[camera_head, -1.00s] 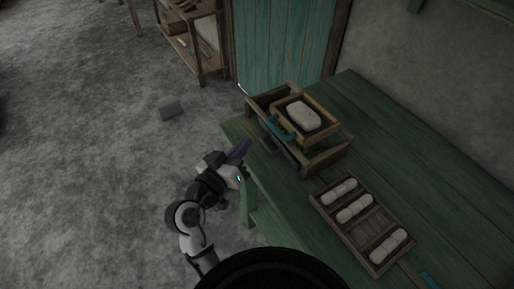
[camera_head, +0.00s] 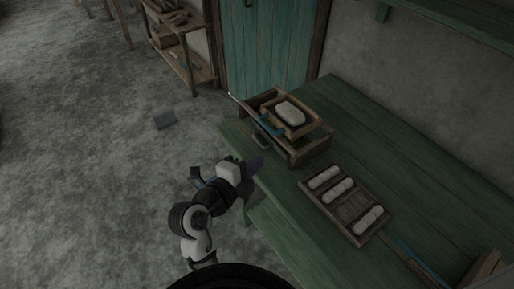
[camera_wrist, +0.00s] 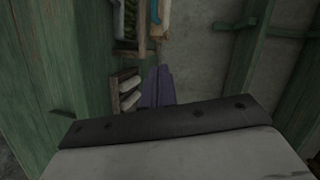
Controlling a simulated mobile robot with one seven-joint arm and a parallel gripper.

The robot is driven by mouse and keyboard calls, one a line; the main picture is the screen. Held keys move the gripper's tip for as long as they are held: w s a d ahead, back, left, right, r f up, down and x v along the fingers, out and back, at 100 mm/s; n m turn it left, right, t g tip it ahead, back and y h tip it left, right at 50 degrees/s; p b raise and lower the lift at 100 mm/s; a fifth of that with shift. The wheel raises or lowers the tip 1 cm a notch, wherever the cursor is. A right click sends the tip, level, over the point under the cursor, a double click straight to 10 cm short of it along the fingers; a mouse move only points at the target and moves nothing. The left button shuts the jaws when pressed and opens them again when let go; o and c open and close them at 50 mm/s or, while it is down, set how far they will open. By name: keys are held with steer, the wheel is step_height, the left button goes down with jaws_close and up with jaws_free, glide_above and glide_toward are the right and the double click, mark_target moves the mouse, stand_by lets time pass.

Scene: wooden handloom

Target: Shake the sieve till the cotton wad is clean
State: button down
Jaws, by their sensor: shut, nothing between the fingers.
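The cotton wad (camera_head: 290,112) is a pale oblong lump lying in the sieve (camera_head: 304,130), a small wooden frame with a blue handle (camera_head: 269,129) at its left. The sieve sits on a larger open wooden frame (camera_head: 312,152) on the green table. Whether the wad has specks on it is too small to tell. My gripper (camera_head: 256,165) is shut and empty, near the table's front edge, apart from and in front of the sieve. Its purple-grey fingers also show in the wrist view (camera_wrist: 158,86).
A wooden tray (camera_head: 352,207) with several white rolls lies on the green table (camera_head: 400,150) to the right of the sieve. A blue rod (camera_head: 420,262) lies farther right. A shelf (camera_head: 190,65) stands at the back left.

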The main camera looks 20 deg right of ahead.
steer(key=f+b+x, duration=0.1)
steer(key=b+x, duration=0.2)
steer(key=b, duration=0.2)
glide_toward(283, 132)
steer(key=w+d, duration=0.2)
steer(key=d, duration=0.2)
steer(key=shift+w+a+f, duration=0.2)
steer(key=shift+w+f, duration=0.15)
steer(key=shift+f, duration=0.2)
